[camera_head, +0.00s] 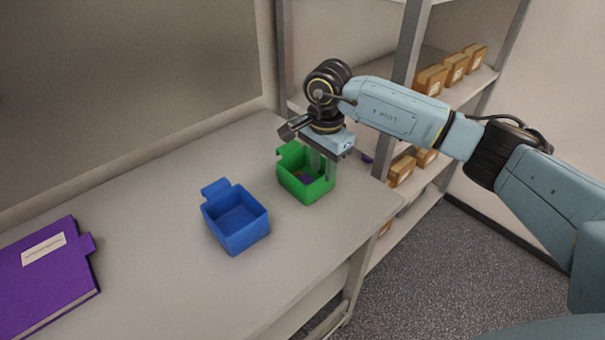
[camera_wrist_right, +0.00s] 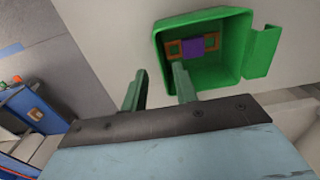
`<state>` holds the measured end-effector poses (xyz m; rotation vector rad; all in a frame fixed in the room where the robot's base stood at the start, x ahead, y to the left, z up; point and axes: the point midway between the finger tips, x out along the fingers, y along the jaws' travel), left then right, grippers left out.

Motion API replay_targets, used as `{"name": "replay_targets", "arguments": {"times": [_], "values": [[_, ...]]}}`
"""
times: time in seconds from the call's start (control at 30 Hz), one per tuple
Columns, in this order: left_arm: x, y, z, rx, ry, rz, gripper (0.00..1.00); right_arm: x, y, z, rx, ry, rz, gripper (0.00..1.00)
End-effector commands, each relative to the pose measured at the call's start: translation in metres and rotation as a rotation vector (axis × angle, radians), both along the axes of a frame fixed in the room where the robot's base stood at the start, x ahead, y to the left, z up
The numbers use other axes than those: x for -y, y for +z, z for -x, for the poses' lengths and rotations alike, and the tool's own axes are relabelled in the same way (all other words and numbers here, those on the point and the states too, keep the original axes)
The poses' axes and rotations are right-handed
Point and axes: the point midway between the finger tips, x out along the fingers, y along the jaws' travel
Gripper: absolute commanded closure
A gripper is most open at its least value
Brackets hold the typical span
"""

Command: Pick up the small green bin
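The small green bin (camera_head: 291,184) stands upright on the table near its right end, with a tab on its back-left side. In the right wrist view the green bin (camera_wrist_right: 205,20) holds a small purple and orange-brown item (camera_wrist_right: 193,46). My right gripper (camera_head: 322,172) points down at the bin's right side. Its fingers are apart with a gap between them. In the right wrist view, the right gripper (camera_wrist_right: 160,70) has one finger over the bin's opening and the other outside its near wall. I cannot tell whether either touches the wall. My left gripper is not in view.
A blue bin (camera_head: 236,218) stands empty to the left of the green one. A purple binder (camera_head: 45,280) lies at the table's left. A metal shelf with several small brown boxes (camera_head: 431,80) stands behind on the right. The table's front middle is clear.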

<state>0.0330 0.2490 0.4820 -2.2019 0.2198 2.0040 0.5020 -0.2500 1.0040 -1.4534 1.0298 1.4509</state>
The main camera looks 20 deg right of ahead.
Motion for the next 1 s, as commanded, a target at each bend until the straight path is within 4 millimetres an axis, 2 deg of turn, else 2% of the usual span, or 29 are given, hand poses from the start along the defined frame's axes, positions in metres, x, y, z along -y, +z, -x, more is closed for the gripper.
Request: {"name": "replay_targets", "arguments": {"times": [0.2,0.3,0.57,0.8,1.0], "values": [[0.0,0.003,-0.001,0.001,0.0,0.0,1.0,0.0,-0.034,-0.001,-0.005,-0.001,0.001,0.71],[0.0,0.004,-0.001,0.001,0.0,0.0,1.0,-0.001,-0.043,-0.001,-0.003,0.0,-0.001,0.71],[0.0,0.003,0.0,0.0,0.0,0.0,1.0,0.0,-0.046,-0.001,-0.002,-0.001,0.001,0.71],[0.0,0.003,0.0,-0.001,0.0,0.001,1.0,0.0,-0.046,-0.002,-0.002,-0.001,0.001,1.0],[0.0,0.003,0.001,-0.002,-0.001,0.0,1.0,0.0,-0.045,-0.002,0.0,-0.001,0.0,1.0]]}}
